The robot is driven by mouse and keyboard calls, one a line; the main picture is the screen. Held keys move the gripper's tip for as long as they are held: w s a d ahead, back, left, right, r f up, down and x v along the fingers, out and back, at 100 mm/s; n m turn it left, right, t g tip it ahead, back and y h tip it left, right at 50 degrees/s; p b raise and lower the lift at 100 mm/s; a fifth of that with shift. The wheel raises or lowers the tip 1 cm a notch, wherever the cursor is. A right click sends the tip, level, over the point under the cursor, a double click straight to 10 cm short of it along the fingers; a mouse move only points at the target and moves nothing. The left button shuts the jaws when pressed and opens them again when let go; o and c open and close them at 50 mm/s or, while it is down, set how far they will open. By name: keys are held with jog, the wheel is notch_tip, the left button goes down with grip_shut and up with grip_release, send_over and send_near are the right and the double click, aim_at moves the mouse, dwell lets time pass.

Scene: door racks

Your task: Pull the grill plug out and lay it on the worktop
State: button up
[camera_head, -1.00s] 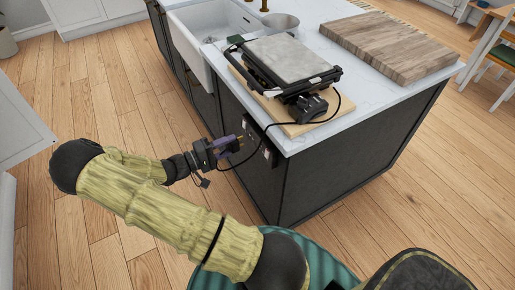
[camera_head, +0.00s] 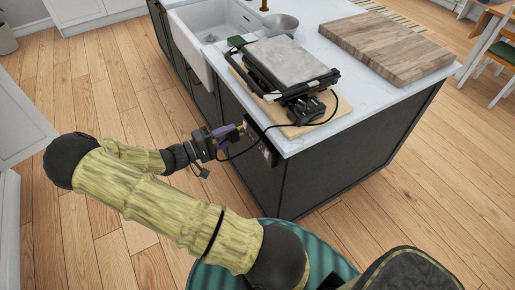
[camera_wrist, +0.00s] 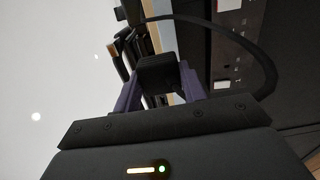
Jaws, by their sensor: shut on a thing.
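My gripper (camera_head: 228,139) is beside the side panel of the island, below the worktop edge. Its purple fingers are shut on the black grill plug (camera_wrist: 158,72), which shows between them in the wrist view. The plug's black cable (camera_head: 252,147) loops up to the grill (camera_head: 290,65), which stands on a wooden board on the worktop. The sockets (camera_head: 268,153) on the dark side panel are to the right of my gripper; a panel with sockets (camera_wrist: 226,78) also shows in the wrist view. The plug appears apart from them. The white worktop (camera_head: 375,95) has bare room right of the grill.
A large wooden chopping board (camera_head: 388,45) lies at the back right of the worktop. A metal bowl (camera_head: 280,23) and a white sink (camera_head: 212,32) are at the back left. A wooden board (camera_head: 300,128) lies under the grill.

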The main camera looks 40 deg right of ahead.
notch_tip(320, 180, up, 6)
jog(key=p, duration=0.4)
jog(key=shift+r, duration=0.15)
dwell(0.4)
jog(key=shift+w+d, duration=0.1)
